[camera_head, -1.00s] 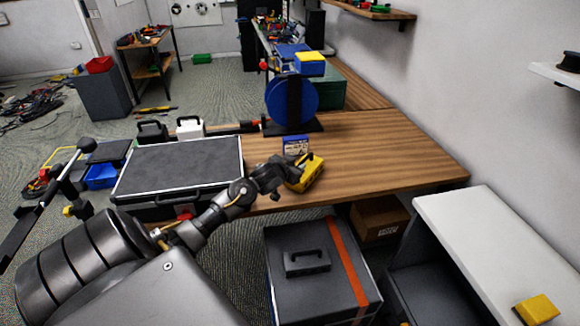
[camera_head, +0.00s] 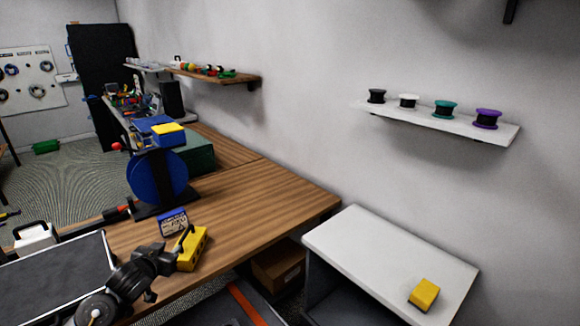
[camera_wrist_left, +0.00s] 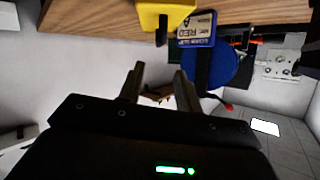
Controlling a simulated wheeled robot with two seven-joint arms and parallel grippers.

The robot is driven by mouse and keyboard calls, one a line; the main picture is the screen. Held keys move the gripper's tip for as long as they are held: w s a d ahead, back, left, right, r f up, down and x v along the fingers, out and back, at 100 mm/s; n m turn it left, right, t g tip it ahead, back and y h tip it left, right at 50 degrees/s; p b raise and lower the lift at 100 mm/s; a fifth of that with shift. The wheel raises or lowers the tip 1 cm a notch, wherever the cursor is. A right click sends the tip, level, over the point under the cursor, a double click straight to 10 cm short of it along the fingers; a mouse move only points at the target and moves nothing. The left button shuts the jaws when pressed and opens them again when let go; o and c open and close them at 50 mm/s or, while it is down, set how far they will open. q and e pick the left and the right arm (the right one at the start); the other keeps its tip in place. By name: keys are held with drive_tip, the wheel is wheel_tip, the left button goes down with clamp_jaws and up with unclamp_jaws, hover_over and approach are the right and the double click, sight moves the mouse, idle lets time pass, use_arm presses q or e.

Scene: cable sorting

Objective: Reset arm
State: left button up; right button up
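My left gripper (camera_head: 162,272) shows in the head view at the lower left, over the wooden table's front edge and just left of the yellow box (camera_head: 193,249). In the left wrist view its two fingers (camera_wrist_left: 159,84) stand apart with nothing held between them. That view also shows the yellow box (camera_wrist_left: 165,17) at the top, beyond the fingertips, with a small blue labelled box (camera_wrist_left: 197,29) beside it. The head view shows the blue box (camera_head: 171,222) standing behind the yellow one. My right gripper is not in view.
A dark case (camera_head: 55,275) lies on the wooden table (camera_head: 265,192) at left. A blue spool (camera_head: 146,178) stands behind. A white cabinet (camera_head: 365,245) at right carries a yellow block (camera_head: 424,294). A wall shelf (camera_head: 430,122) holds several small spools. The table's right part is clear.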

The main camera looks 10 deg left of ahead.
use_arm(q)
drive_tip(key=s+d+f+m+g+h, duration=0.15)
drive_tip(key=s+d+f+g, duration=0.25)
drive_tip(key=s+d+f, duration=0.85)
drive_tip(key=s+d+f+m+g+h, duration=0.1)
drive_tip(key=s+d+g, duration=0.2)
drive_tip(key=s+d, duration=0.55)
drive_tip(key=s+d+f+g+h, duration=0.1)
drive_tip(key=s+d+g, duration=0.3)
drive_tip(key=s, duration=0.8)
wheel_tip(320, 180, down, 27)
drive_tip(key=s, duration=0.2)
drive_tip(key=s+a+f+g, duration=0.1)
drive_tip(key=s+a+f, duration=0.1)
drive_tip(key=s+f, duration=1.2)
drive_tip(key=shift+s+a+f, duration=0.15)
drive_tip(key=shift+s+f, duration=0.15)
drive_tip(key=shift+s, duration=0.45)
